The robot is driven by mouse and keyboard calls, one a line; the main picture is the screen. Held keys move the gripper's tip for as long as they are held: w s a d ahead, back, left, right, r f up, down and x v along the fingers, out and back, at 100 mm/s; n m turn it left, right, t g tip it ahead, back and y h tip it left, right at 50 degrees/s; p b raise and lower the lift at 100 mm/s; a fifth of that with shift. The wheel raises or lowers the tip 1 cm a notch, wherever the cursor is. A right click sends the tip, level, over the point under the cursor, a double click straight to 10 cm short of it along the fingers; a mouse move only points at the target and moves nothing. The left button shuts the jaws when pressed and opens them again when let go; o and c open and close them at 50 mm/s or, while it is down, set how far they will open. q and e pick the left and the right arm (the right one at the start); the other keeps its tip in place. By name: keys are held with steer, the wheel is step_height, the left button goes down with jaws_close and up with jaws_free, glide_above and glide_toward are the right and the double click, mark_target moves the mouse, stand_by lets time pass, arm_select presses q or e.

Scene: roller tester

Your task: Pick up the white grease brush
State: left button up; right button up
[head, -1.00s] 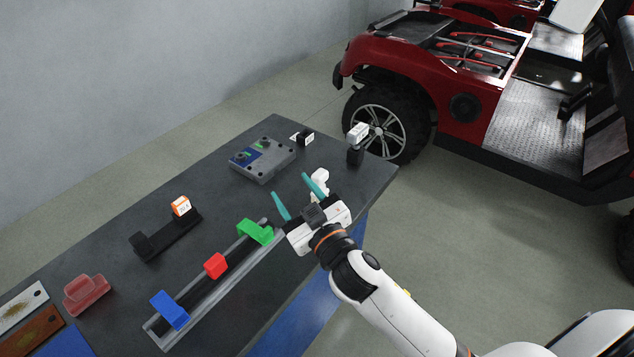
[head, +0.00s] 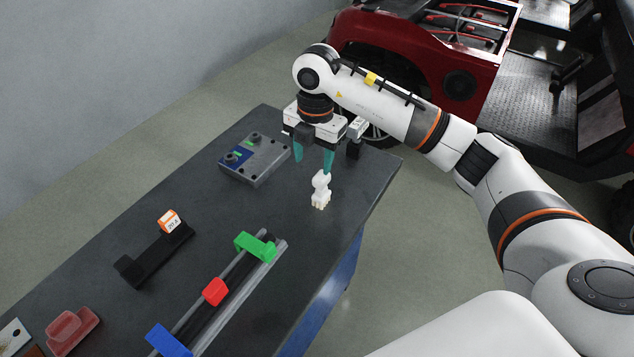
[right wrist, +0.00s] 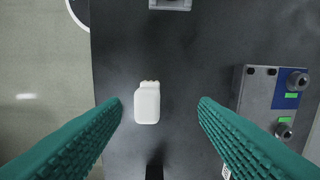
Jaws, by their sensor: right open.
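In the right wrist view the brush (right wrist: 147,102) shows below, between the open fingertips and nearer the left one. The fingers do not touch it there. My left gripper is in neither view.
A grey box with knobs (head: 254,160) stands left of the gripper. A rail with green (head: 255,246), red (head: 215,291) and blue (head: 168,340) blocks lies in front. A black stand (head: 355,149) is close behind the gripper. The bench top around the brush is clear.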

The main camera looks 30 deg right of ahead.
steer(key=shift+d+f+h, duration=0.1)
steer(key=shift+d+h, duration=0.2)
steer(key=shift+d, duration=0.2)
steer(key=p, duration=0.1)
glide_above(320, 195)
steer(key=w, duration=0.1)
step_height(320, 195, down, 6)
steer(key=shift+w+d+r, duration=0.1)
steer(key=f, duration=0.1)
steer(key=f+p, duration=0.1)
steer(key=f, duration=0.1)
steer(key=f+p, duration=0.1)
steer(key=shift+s+d+f, duration=0.1)
steer(key=shift+s+f, duration=0.2)
steer(key=shift+f, duration=0.5)
steer(key=shift+c, duration=0.5)
steer(key=c, duration=1)
steer(key=shift+o, duration=0.2)
steer(key=shift+r, duration=0.1)
